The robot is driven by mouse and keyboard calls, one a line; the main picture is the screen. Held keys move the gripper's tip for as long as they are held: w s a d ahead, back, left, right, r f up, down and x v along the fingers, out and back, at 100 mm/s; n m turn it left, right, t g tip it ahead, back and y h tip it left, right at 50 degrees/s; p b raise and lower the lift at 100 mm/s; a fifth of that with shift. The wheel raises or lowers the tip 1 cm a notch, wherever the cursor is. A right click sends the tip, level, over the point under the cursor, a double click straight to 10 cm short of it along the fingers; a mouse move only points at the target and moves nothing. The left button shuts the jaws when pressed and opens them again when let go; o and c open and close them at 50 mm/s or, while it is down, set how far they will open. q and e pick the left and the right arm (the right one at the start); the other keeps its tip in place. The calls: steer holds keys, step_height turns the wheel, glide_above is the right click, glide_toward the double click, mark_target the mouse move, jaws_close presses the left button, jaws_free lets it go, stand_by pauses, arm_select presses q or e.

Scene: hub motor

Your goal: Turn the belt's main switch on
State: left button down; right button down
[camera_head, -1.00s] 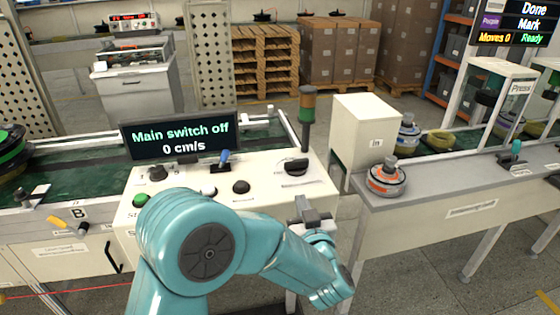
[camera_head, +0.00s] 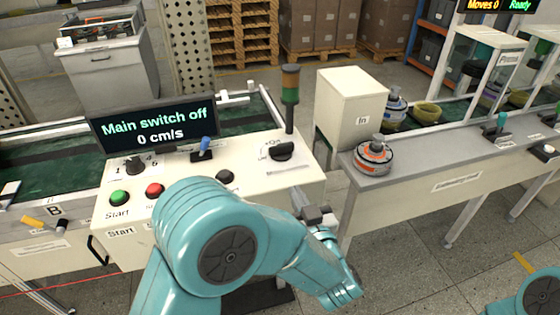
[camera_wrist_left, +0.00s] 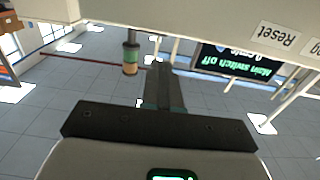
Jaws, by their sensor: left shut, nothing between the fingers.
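The main switch (camera_head: 282,151) is a black rotary knob at the right end of the cream control panel (camera_head: 245,172), with small lettering around it. The display (camera_head: 152,125) reads "Main switch off" and "0 cm/s"; it also shows upside down in the left wrist view (camera_wrist_left: 240,65). My left gripper (camera_head: 311,210) is shut and empty, beside the panel's front right edge, below and apart from the switch. Its shut fingers show in the left wrist view (camera_wrist_left: 162,88). My right gripper is out of view; only a bit of my right arm shows at bottom right.
The panel also carries a green button (camera_head: 119,198), a red button (camera_head: 154,190), a black button (camera_head: 225,177), a blue lever (camera_head: 206,147) and a selector. A signal lamp (camera_head: 290,85) stands behind the switch. A cream box (camera_head: 350,108) and a hub motor (camera_head: 373,155) are to the right.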

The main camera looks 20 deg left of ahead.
mark_target(271, 151)
arm_select(q)
steer(key=p+x, duration=0.2)
steer(key=x, duration=1.2)
steer(key=h+b, duration=0.1)
steer(key=a+m+t+h+b, duration=0.1)
steer(key=b, duration=0.1)
steer(key=shift+a+f+m, duration=0.2)
steer(key=shift+f+m, duration=0.1)
steer(key=shift+a+r+b, duration=0.15)
steer(key=shift+a+b, duration=0.05)
steer(key=shift+b, duration=0.1)
steer(key=shift+r, duration=0.1)
